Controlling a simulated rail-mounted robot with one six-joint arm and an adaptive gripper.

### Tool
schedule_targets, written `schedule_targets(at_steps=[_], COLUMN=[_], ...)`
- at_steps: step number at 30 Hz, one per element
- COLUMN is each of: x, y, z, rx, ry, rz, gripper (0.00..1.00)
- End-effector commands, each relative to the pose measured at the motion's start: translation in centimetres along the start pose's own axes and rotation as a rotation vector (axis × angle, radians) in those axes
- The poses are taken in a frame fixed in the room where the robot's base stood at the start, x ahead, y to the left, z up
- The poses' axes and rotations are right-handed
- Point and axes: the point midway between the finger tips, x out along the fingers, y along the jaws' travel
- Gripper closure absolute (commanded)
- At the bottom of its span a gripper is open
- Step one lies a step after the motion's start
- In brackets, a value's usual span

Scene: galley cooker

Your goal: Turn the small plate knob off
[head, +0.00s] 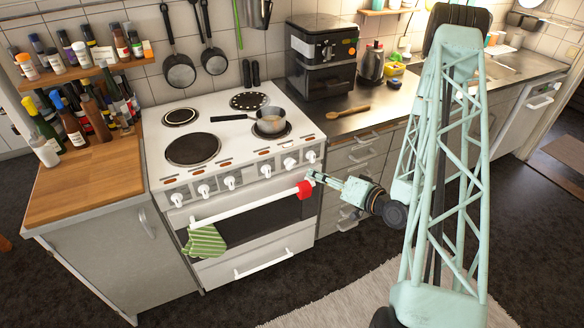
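The white cooker (229,144) has a row of white knobs along its front edge. The rightmost knob (311,157) is near the cooker's right corner, with another knob (290,163) just left of it. The knob settings are too small to read. A small dark plate (181,116) is at the back left of the hob. A saucepan (270,121) stands on the front right plate. My gripper (312,176) is in front of the cooker's right end, just below the rightmost knob. Whether it touches anything, or is open or shut, I cannot tell.
The oven's white handle bar (245,204) runs below the knobs, with a red piece (305,190) at its right end close to my gripper. A green striped mitt (204,241) hangs at its left. Steel drawers (358,158) stand right of the cooker.

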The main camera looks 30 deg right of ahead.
Motion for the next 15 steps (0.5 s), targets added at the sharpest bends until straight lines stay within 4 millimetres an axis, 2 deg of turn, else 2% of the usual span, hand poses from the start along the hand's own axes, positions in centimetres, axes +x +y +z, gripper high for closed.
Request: schedule_targets(at_steps=[15], x=[0.39], y=[0.0], z=[0.01], rx=[-0.001], ry=[-0.001], rz=[0.0], gripper=[0.74])
